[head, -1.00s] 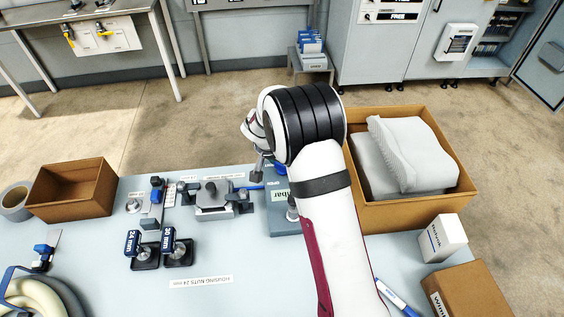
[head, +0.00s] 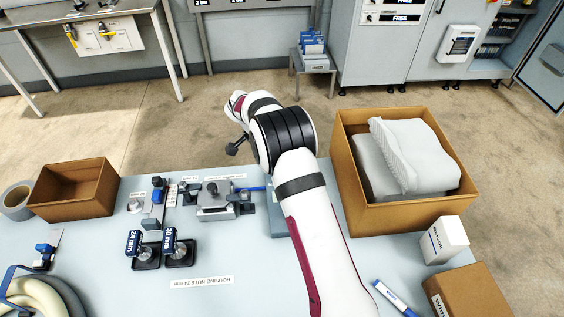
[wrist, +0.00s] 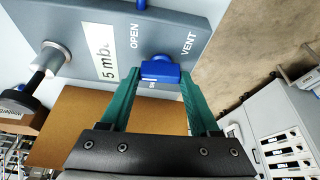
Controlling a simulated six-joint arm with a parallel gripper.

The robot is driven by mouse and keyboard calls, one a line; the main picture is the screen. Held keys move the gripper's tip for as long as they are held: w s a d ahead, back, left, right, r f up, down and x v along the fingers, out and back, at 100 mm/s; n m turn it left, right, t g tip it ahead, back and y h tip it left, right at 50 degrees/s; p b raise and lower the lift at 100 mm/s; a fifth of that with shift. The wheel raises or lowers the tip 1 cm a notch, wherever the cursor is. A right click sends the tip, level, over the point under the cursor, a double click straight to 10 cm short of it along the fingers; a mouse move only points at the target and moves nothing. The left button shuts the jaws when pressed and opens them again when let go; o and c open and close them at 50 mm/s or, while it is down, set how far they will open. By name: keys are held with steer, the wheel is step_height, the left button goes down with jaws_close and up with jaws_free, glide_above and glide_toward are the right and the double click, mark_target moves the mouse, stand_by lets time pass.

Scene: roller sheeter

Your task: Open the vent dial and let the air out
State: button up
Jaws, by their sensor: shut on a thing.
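In the wrist view the blue vent dial (wrist: 160,69) sits on a grey panel (wrist: 200,20). The words OPEN and VENT are printed beside it, and a display (wrist: 98,42) reads "5 mb" with the rest cut off. My gripper (wrist: 157,80) has its two teal fingers on either side of the dial and is shut on it. Which way the dial is turned is hard to tell. In the head view my arm hides the dial, the display and my fingers; only an edge of the grey vent box (head: 277,223) shows.
A cardboard box with grey foam (head: 410,155) stands right of my arm, with a small white carton (head: 444,240) in front of it.

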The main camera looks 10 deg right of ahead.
steer(key=shift+m, duration=0.6)
steer(key=o, duration=1.4)
steer(key=shift+c, duration=0.2)
steer(key=v, duration=1.5)
steer(key=shift+w+r, duration=0.35)
steer(key=shift+r, duration=0.05)
steer(key=shift+a, duration=0.1)
